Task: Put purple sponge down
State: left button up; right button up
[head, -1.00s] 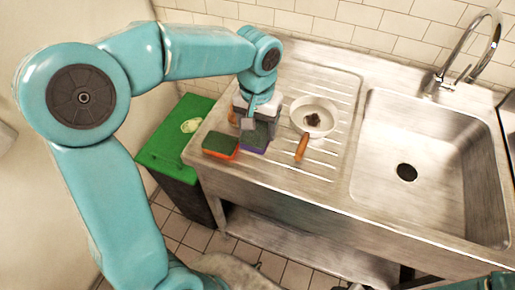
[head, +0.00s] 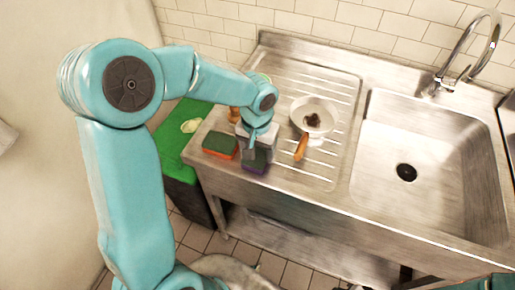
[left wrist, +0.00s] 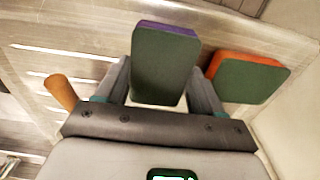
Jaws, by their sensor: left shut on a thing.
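The purple sponge (head: 255,161) has a dark green top and a purple side. My left gripper (head: 250,153) is shut on it at the front left of the metal drainboard (head: 325,165). In the left wrist view the sponge (left wrist: 165,65) sits between the two fingers of the gripper (left wrist: 160,88). I cannot tell whether its underside touches the metal. An orange sponge (head: 220,146) with a green top lies just left of it, apart from it. My right gripper is not in view.
A white bowl-like pan (head: 313,115) with a wooden handle (head: 301,146) and a dark lump inside stands to the right. The sink basin (head: 430,160) is farther right. A green-lidded bin (head: 172,140) stands left of the counter. The drainboard's front edge is close.

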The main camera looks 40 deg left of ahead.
aim_at(257, 153)
pick_arm(q)
jog(key=shift+f, duration=0.25)
jog(key=o, duration=0.9)
jog(key=shift+o, duration=0.2)
jog(key=shift+r, duration=0.1)
jog(key=shift+r+p, duration=0.4)
jog(key=shift+r, duration=0.2)
notch_tip(257, 153, up, 11)
jog(key=shift+s+r, duration=0.2)
